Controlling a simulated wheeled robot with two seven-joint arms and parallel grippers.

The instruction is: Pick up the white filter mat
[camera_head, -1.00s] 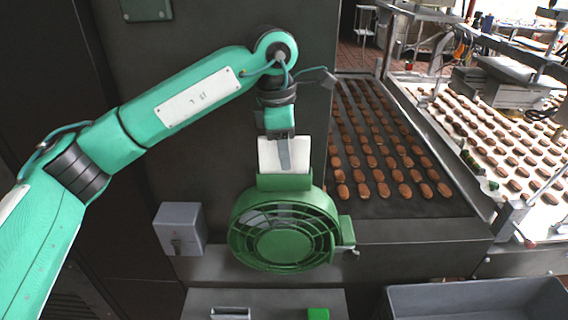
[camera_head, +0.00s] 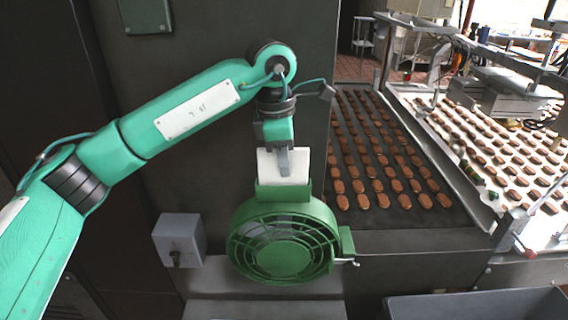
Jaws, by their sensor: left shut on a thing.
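The white filter mat (camera_head: 297,168) stands upright in the slot at the top of the round green fan housing (camera_head: 285,243). Its lower part is hidden inside the housing. My left gripper (camera_head: 284,160) points down from above and is shut on the mat's upper part, with one grey finger showing across its front face. My right gripper is not in the view.
A grey box with a knob (camera_head: 180,240) is left of the fan. A dark conveyor (camera_head: 390,205) with rows of brown biscuits lies to the right. A grey bin (camera_head: 480,306) is at the lower right. A dark cabinet wall stands behind the arm.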

